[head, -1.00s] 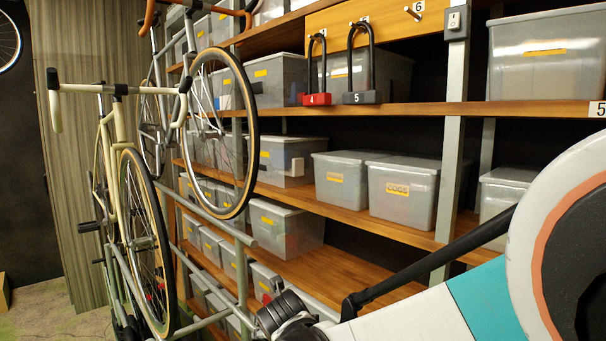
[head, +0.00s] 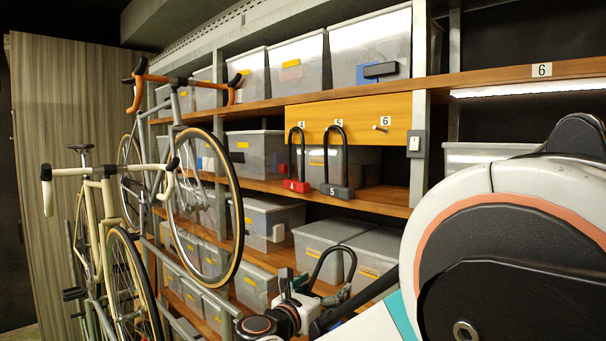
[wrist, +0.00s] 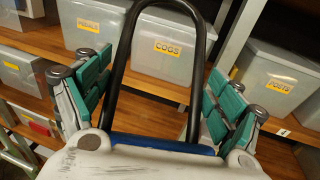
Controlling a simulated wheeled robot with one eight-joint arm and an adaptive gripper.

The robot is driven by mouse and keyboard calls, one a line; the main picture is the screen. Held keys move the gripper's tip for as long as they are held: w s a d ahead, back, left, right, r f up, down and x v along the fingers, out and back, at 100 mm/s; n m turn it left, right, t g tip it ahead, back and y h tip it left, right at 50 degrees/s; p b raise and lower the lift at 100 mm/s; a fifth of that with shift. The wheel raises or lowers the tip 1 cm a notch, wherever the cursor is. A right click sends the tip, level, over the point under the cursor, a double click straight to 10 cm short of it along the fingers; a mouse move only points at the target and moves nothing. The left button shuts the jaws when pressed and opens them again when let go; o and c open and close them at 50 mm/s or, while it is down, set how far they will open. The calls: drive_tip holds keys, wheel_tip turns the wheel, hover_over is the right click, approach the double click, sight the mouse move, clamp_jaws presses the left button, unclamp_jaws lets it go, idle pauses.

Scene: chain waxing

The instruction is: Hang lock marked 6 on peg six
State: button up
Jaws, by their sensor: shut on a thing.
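My gripper (head: 328,294) is shut on a U-lock with a black shackle (head: 345,250), low in front of the shelving in the head view. In the wrist view the shackle (wrist: 116,75) stands up between the teal finger pads of my gripper (wrist: 155,105), above a blue body (wrist: 165,146). No number on it is visible. Peg six (head: 381,128) is a short bare peg beside its "6" label on the yellow-orange board (head: 360,108), above and right of the held lock.
A red lock marked 4 (head: 297,186) and a grey lock marked 5 (head: 337,191) hang left of peg six. A grey upright with a switch box (head: 415,144) stands just right of the board. Bins fill the shelves; bicycles (head: 110,230) stand left.

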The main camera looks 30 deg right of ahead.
wheel_tip(320, 180, up, 31)
drive_tip(key=s+d+m+g+h+p, duration=0.1)
drive_tip(key=h+p, duration=0.5)
drive_tip(key=p, duration=0.7)
drive_tip(key=shift+s+d+f+m+h, duration=0.2)
drive_tip(key=shift+s+m+h, duration=0.1)
drive_tip(key=shift+s+m, duration=0.4)
drive_tip(key=shift+w+d, duration=0.1)
drive_tip(key=shift+w, duration=0.05)
